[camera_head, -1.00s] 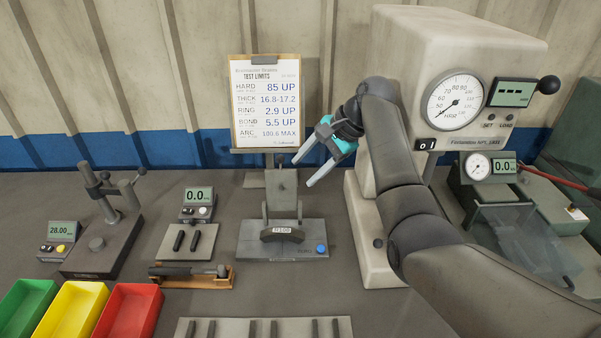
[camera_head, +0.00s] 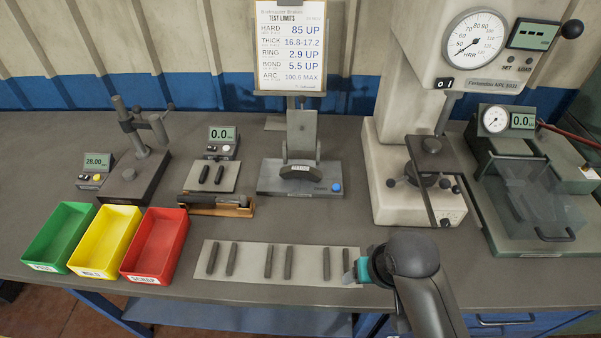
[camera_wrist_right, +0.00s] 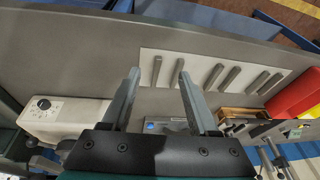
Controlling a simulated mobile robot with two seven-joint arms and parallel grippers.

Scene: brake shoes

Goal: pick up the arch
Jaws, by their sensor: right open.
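The dark arch-shaped piece (camera_head: 300,173) with a pale label sits on the grey base of the centre fixture (camera_head: 270,184), in front of its upright post. My right gripper (camera_head: 352,271) is at the right end of the pale plate near the table's front edge, apart from the arch and nearer the front. In the right wrist view its two fingers (camera_wrist_right: 158,76) are spread with nothing between them. There the fixture base, with its blue button (camera_wrist_right: 150,126), shows partly behind the gripper, and I cannot make out the arch. My left gripper is in neither view.
A pale plate (camera_head: 250,273) with several dark bars lies along the front. Green (camera_head: 60,235), yellow (camera_head: 105,238) and red (camera_head: 157,242) bins stand left. A hardness tester (camera_head: 390,205) stands right of the fixture. Bare tabletop lies between fixture and plate.

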